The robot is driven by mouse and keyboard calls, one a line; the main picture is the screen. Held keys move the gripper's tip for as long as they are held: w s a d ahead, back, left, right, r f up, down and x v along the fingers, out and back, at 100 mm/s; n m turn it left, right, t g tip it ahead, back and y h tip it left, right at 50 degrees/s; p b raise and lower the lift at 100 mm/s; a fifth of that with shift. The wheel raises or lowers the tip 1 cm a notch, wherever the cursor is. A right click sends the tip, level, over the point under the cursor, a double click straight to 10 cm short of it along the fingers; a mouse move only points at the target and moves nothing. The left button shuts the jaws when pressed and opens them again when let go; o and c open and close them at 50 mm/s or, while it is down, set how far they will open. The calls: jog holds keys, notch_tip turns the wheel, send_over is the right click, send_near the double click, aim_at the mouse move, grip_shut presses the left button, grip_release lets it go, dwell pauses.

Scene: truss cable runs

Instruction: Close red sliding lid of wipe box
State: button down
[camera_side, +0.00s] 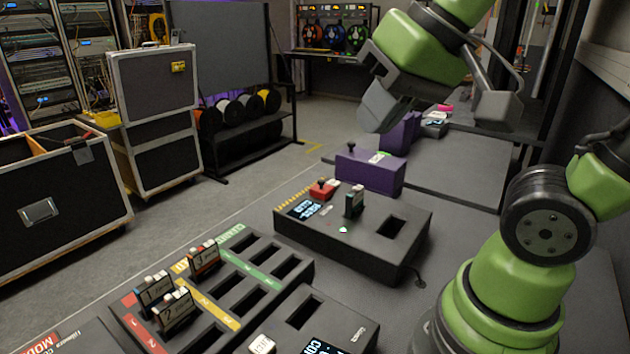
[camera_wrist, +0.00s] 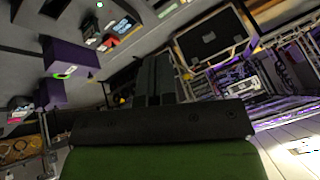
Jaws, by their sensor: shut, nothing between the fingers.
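My gripper (camera_side: 385,108) hangs high at the upper right in the side view, away from the boxes. Its dark fingers (camera_wrist: 154,72) are together and empty in the wrist view.
Two purple boxes stand behind the black box, the nearer one (camera_side: 370,174) with a dark knob. In front are a slotted tray (camera_side: 245,270) with several labelled modules and another slotted black box (camera_side: 320,315).

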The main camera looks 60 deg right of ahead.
jog(key=w+d+f+m+g+h, duration=0.1)
jog(key=w+d+g+h, duration=0.1)
jog(key=w, duration=0.4)
jog(key=w+d+f+g+h, duration=0.1)
jog(key=w+d+f, duration=0.1)
jog(key=w, duration=0.4)
jog(key=m+g+h, duration=0.1)
jog(key=g+h, duration=0.1)
jog(key=h, duration=0.2)
send_near(316, 187)
jog(key=f, duration=0.1)
jog(key=w+f, duration=0.1)
jog(key=w+a+f, duration=0.1)
jog(key=f, duration=0.1)
jog(key=shift+s+d+f, duration=0.1)
jog(key=shift+s+d, duration=0.15)
jog(key=shift+d, duration=0.3)
jog(key=shift+s+d+f, duration=0.1)
jog(key=shift+s+d, duration=0.15)
jog(key=shift+d, duration=0.3)
jog(key=shift+s+d+f, duration=0.2)
jog(key=shift+s+d, duration=0.1)
jog(key=shift+d, duration=0.3)
jog(key=shift+d, duration=2.95)
